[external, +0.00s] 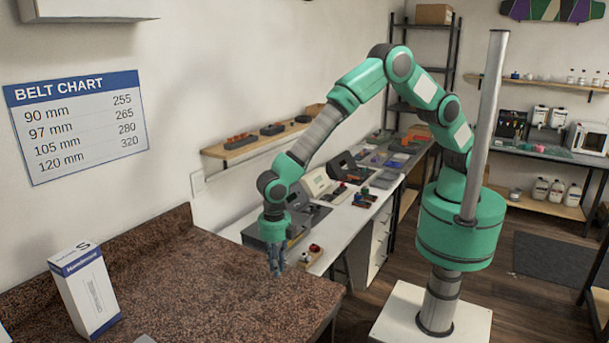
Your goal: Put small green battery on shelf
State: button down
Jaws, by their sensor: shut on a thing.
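My gripper (275,262) points down over the back right part of the brown speckled counter (215,290). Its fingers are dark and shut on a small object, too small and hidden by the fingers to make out. I cannot pick out the small green battery anywhere else in view. A wooden wall shelf (222,152) runs along the left wall behind my arm, with several dark and orange items on it. Another wooden shelf (540,84) is on the far right wall, with small bottles and a blue item.
A white and blue box (86,290) stands upright on the counter at the left. A white workbench (335,222) behind the counter is crowded with devices and parts. A dark metal rack (452,50) stands in the far corner. The middle of the counter is clear.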

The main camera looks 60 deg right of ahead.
jog(key=w+d+r+m+p, duration=0.25)
jog(key=w+d+r, duration=0.25)
jog(key=w+d, duration=0.5)
jog(key=w+d+r+m+p, duration=0.1)
jog(key=w+d+r+m, duration=0.2)
jog(key=w+d+r, duration=0.65)
jog(key=w+d+r+m+p, duration=0.1)
jog(key=w+d+r+m, duration=0.1)
jog(key=w+d, duration=0.9)
jog(key=d+r+m+p, duration=0.1)
jog(key=d+r, duration=0.4)
jog(key=d, duration=0.9)
jog(key=w+d+r+m+p, duration=0.1)
jog(key=d+r+m, duration=0.3)
jog(key=d, duration=1.1)
jog(key=d+r+m+p, duration=0.3)
jog(key=d+r, duration=0.3)
jog(key=d, duration=0.9)
jog(key=shift+w, duration=0.15)
jog(key=shift+w, duration=0.1)
jog(key=p, duration=0.3)
send_over(287, 127)
jog(key=shift+s+a+f, duration=0.3)
jog(key=shift+a+f, duration=0.15)
jog(key=shift+f, duration=0.25)
jog(key=shift+f, duration=0.1)
jog(key=shift+f+p, duration=0.3)
jog(key=shift+f, duration=1.35)
jog(key=shift+f, duration=0.2)
